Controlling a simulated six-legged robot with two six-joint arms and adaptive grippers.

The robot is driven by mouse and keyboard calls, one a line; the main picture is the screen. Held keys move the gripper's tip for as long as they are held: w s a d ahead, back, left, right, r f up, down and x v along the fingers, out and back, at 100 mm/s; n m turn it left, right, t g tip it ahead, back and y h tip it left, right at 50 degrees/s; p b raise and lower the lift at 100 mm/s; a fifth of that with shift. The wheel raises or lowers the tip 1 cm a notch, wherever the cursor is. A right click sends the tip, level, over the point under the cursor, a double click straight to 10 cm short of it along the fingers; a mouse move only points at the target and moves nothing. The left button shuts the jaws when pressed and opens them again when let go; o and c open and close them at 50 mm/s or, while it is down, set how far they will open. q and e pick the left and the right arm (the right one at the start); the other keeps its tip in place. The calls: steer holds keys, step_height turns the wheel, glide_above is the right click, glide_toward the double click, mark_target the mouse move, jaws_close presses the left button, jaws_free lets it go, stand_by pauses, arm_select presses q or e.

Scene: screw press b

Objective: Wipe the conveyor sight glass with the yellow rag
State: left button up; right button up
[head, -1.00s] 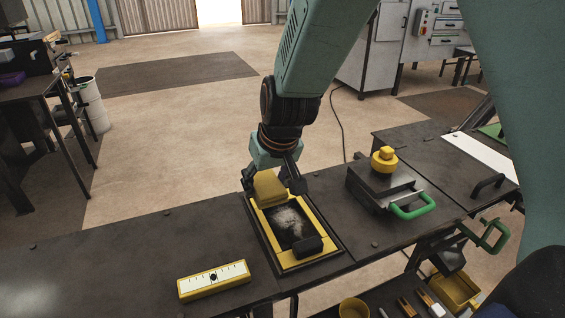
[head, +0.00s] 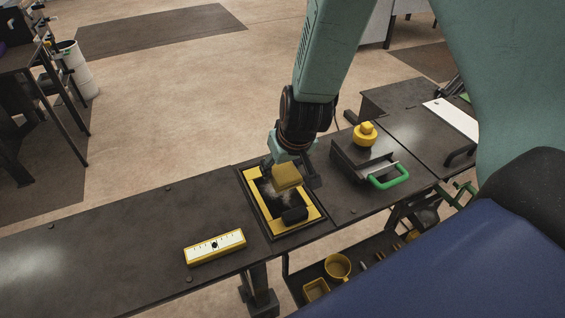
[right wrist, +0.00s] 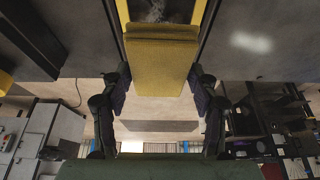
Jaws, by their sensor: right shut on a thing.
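The conveyor sight glass is a dark pane (head: 269,197) with a pale dusty patch, set in a yellow frame (head: 252,193) in the dark bench top. A black block (head: 295,215) sits at the frame's near end. My right gripper (head: 288,171) is shut on the yellow rag (head: 286,177), a folded pad, over the far right part of the glass. The rag hides part of the pane; I cannot tell whether it touches. In the right wrist view the rag (right wrist: 160,65) is between both fingers of my right gripper (right wrist: 160,88). My left gripper is not in view.
A yellow gauge block (head: 214,247) lies on the bench to the left. To the right stands a dark box with a yellow knob (head: 364,134) and a green handle (head: 388,177). A lower shelf holds a yellow cup (head: 338,266). The bench's left part is mostly clear.

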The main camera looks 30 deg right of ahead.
steer(key=shift+a, duration=0.15)
steer(key=f+b, duration=0.4)
steer(key=f, duration=0.1)
steer(key=shift+w+d+f, duration=0.2)
steer(key=shift+d+f, duration=0.05)
steer(key=shift+d, duration=0.05)
steer(key=shift+s+a+f+b, duration=0.15)
steer(key=shift+a+f+b, duration=0.1)
steer(key=shift+f+b, duration=0.7)
steer(key=w+p, duration=0.3)
steer(key=shift+d+r, duration=0.25)
steer(key=shift+d, duration=0.05)
steer(key=shift+w, duration=0.25)
steer(key=shift+w+a, duration=0.15)
steer(key=shift+w+f, duration=0.1)
